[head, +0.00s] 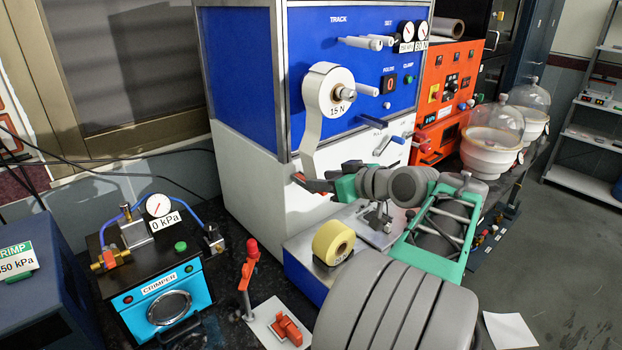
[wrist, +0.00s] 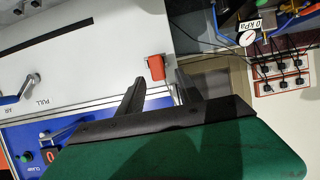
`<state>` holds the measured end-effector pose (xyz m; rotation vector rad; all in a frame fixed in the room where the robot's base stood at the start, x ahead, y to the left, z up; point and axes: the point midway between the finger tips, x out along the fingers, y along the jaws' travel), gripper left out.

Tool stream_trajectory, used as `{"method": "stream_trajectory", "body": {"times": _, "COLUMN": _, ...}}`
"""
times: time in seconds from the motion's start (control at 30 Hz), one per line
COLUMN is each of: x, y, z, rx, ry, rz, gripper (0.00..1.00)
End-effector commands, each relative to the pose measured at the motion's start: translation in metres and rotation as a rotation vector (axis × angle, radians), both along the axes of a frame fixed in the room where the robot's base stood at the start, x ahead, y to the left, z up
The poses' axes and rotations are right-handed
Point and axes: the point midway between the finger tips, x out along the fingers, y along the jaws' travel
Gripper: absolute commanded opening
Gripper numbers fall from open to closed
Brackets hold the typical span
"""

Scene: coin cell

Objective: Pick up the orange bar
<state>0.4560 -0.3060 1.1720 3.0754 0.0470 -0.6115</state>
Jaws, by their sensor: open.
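A small orange-red bar (wrist: 156,68) shows in the wrist view, just beyond and between my fingertips, against a pale panel. In the head view the bar (head: 298,177) is a small orange end at the bottom of the hanging tape, partly hidden by my dark fingers. My gripper (wrist: 160,84) is open, with one black finger on each side of the bar's line; I cannot tell whether either touches it. In the head view my gripper (head: 328,174) reaches left in front of the blue and white machine (head: 240,70).
A tape roll marked 15 N (head: 323,98) hangs above the gripper. A yellow roll (head: 333,242) stands below my arm. A red-handled lever (head: 247,270) and the crimper (head: 160,290) are at lower left. An orange machine (head: 445,85) and glass domes (head: 528,95) stand behind.

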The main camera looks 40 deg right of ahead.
Motion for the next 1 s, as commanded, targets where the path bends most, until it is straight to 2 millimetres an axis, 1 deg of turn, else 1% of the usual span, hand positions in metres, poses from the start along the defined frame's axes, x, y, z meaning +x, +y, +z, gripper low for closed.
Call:
{"method": "stream_trajectory", "body": {"times": 0.07, "x": 0.006, "y": 0.0004, "z": -0.0019, "rx": 0.0, "ry": 0.0, "rz": 0.0, "gripper": 0.42}}
{"method": "stream_trajectory", "body": {"times": 0.27, "x": 0.0062, "y": -0.0002, "z": -0.0032, "rx": -0.001, "ry": 0.001, "rz": -0.002, "gripper": 0.41}}
{"method": "stream_trajectory", "body": {"times": 0.77, "x": 0.0057, "y": -0.0007, "z": -0.0031, "rx": -0.001, "ry": 0.001, "rz": -0.003, "gripper": 0.0}}
{"method": "stream_trajectory", "body": {"times": 1.0, "x": 0.0055, "y": -0.0007, "z": -0.0031, "rx": 0.0, "ry": 0.001, "rz": -0.003, "gripper": 0.0}}
